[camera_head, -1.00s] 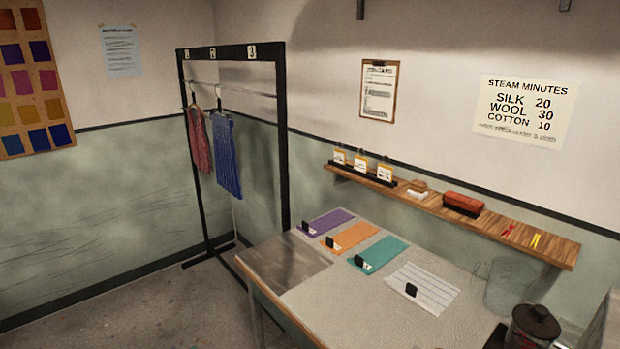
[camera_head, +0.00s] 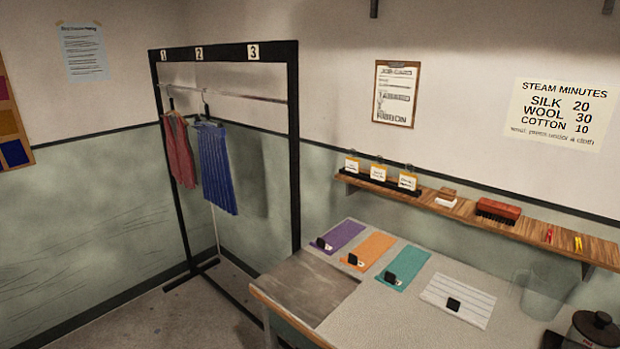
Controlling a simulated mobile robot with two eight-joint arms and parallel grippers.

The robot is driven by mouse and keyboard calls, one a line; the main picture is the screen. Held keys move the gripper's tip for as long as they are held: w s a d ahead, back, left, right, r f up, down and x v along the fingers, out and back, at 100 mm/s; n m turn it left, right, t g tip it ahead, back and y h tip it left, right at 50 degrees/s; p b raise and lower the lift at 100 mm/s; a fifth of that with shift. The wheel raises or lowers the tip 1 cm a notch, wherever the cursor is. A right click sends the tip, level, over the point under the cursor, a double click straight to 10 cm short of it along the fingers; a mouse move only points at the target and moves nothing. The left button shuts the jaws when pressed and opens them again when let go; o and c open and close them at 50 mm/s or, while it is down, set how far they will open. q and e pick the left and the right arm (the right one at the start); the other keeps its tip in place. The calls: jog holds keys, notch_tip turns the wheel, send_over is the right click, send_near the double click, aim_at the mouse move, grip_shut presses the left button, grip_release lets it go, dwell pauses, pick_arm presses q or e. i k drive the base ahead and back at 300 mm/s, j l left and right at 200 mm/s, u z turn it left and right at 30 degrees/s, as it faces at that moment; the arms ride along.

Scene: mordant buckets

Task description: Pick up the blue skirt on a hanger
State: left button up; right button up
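The blue skirt (camera_head: 217,168) hangs from a hanger (camera_head: 207,122) on the rail (camera_head: 225,95) of a black rack (camera_head: 293,150), left of centre in the head view. It hangs under the rack's left and middle part, to the right of a red garment (camera_head: 179,152) on its own hanger. The two garments hang close together, and the skirt's left edge is near the red one. Neither of my grippers shows in the head view.
A table (camera_head: 385,325) with purple, orange, teal and striped white cloths stands right of the rack. A wooden wall shelf (camera_head: 465,209) runs above it. A clear jug (camera_head: 545,290) and a lidded jar (camera_head: 593,328) are at the right. Floor shows left of the table.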

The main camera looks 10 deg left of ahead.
aim_at(216, 172)
jog(key=i+j+z, duration=0.1)
jog(key=j, duration=0.3)
jog(key=i+j+z, duration=0.15)
jog(key=j, duration=0.25)
jog(key=i+j+z, duration=0.1)
jog(key=j, duration=0.35)
jog(key=i+j+z, duration=0.15)
jog(key=j, duration=0.3)
jog(key=j+z, duration=0.1)
jog(key=j, duration=0.3)
jog(key=i+j+z, duration=0.1)
jog(key=j, duration=0.25)
jog(key=i+j+z, duration=0.1)
jog(key=j, duration=0.25)
jog(key=i+j+z, duration=0.1)
jog(key=j, duration=0.3)
